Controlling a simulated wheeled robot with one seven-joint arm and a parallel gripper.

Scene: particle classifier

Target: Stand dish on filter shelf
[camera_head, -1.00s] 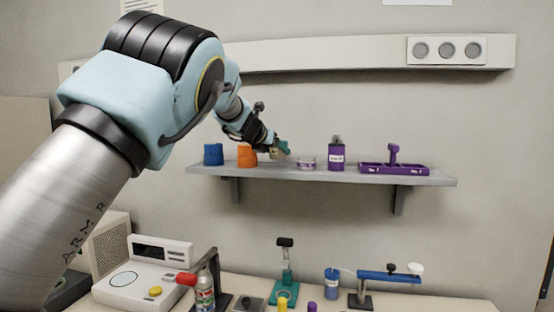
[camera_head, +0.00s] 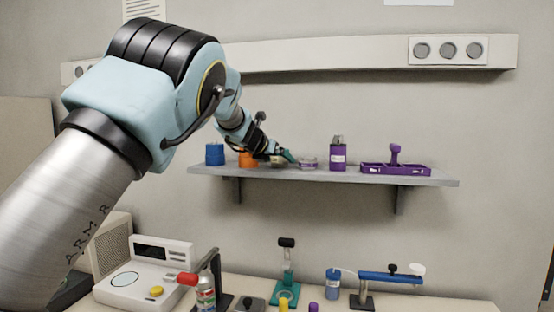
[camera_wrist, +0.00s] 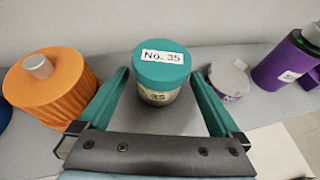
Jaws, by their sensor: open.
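A round dish with a teal lid (camera_wrist: 163,62), a "No. 35" label and a pale, see-through lower part is between my gripper's fingers in the wrist view. In the head view its pale side (camera_head: 277,160) shows just above the shelf surface, partly hidden by my gripper (camera_head: 286,156). My gripper is open, with one teal finger on each side of the dish and a gap visible on both sides. The dish looks upright. The grey shelf (camera_head: 325,174) is under it; the contact at its base is hard to see.
An orange container (camera_wrist: 50,85) stands close to the left finger. A low round purple-and-grey container (camera_wrist: 228,80) is close on the right, then a purple bottle (camera_head: 337,155) and a purple tray (camera_head: 396,169). A blue container (camera_head: 214,155) stands at the shelf's left end.

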